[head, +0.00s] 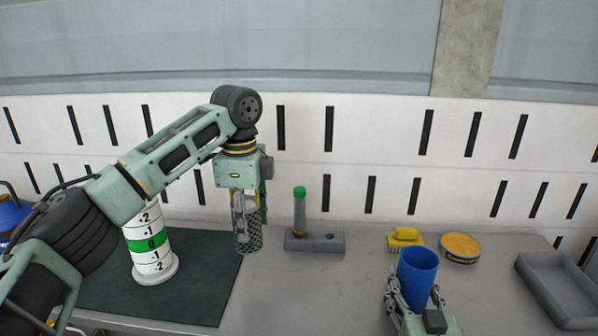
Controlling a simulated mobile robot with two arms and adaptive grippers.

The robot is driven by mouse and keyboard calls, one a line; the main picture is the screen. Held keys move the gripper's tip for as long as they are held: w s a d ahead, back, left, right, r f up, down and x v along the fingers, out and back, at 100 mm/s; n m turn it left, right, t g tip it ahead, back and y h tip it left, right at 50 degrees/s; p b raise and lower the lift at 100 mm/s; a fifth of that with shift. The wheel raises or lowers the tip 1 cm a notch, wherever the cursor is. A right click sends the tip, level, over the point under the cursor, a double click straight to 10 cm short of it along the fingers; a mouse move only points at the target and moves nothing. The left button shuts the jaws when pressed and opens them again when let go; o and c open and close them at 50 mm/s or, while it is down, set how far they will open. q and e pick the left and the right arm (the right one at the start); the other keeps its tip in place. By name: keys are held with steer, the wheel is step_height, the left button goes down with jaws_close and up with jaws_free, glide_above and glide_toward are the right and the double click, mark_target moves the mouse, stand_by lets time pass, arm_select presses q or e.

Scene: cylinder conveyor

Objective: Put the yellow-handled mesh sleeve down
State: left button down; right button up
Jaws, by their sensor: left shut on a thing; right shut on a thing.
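The mesh sleeve (249,240) is a dark lattice tube with a bit of yellow beside its upper part. My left gripper (247,208) points down and is shut on it, with the sleeve hanging upright below. The sleeve's lower end is by the right edge of the dark green mat (205,295); I cannot tell whether it touches the surface. My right gripper (414,300), at the lower right, is shut on a blue cup (417,272), which is upright.
A white numbered cylinder with a green band (150,244) stands on the mat. A grey block (325,242) holds a green-capped tube (299,212). A yellow brush (404,238), a round tin (460,247) and a grey tray (560,285) lie to the right. The middle table is clear.

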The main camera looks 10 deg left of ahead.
arm_select(q)
step_height(320, 180, down, 10)
steer(key=shift+r, duration=0.1)
stand_by(0.4)
steer(key=c, duration=1)
jaws_free()
